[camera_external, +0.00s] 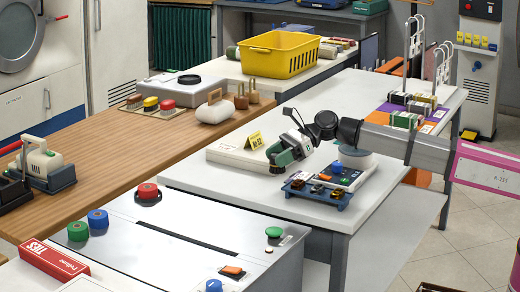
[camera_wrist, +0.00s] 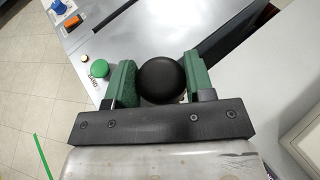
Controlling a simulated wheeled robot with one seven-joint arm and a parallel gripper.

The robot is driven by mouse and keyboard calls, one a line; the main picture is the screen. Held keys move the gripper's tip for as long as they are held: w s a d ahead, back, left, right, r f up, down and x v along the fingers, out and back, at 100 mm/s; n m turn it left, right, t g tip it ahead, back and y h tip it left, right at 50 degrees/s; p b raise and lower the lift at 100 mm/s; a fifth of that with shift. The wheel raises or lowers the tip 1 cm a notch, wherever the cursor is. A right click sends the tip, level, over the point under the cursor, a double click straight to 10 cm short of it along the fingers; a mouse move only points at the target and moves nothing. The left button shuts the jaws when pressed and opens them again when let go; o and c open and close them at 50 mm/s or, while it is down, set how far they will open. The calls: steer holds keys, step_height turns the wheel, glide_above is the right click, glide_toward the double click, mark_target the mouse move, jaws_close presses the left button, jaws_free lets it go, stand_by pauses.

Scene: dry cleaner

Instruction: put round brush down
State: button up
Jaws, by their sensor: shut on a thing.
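The round brush shows in the wrist view as a smooth black rounded top (camera_wrist: 162,80) between two green finger pads. My gripper (camera_wrist: 161,82) is shut on it. The rest of the brush below this top is hidden. In the external view my gripper (camera_external: 290,152) is over the white table (camera_external: 185,174), close to a flat white board with a yellow sign (camera_external: 250,140). The brush is hard to make out there, and I cannot tell whether it touches the table.
A blue tray (camera_external: 312,197) with small brown-topped items stands at the table's front right corner. A press with a green button (camera_external: 274,232) is in front; that button also shows in the wrist view (camera_wrist: 99,69). A yellow basket (camera_external: 262,62) stands behind.

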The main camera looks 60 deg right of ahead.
steer(key=shift+a, duration=0.4)
steer(key=shift+w+d+f, duration=0.1)
steer(key=shift+w+f, duration=0.05)
steer(key=shift+w, duration=0.1)
steer(key=w+d+f, duration=0.4)
steer(key=w+d, duration=0.1)
steer(key=w+d+f, duration=0.2)
steer(key=d, duration=0.1)
steer(key=shift+w+f, duration=0.3)
steer(key=shift+f, duration=2)
steer(key=shift+f, duration=0.15)
steer(key=o, duration=0.9)
steer(key=shift+o, duration=0.2)
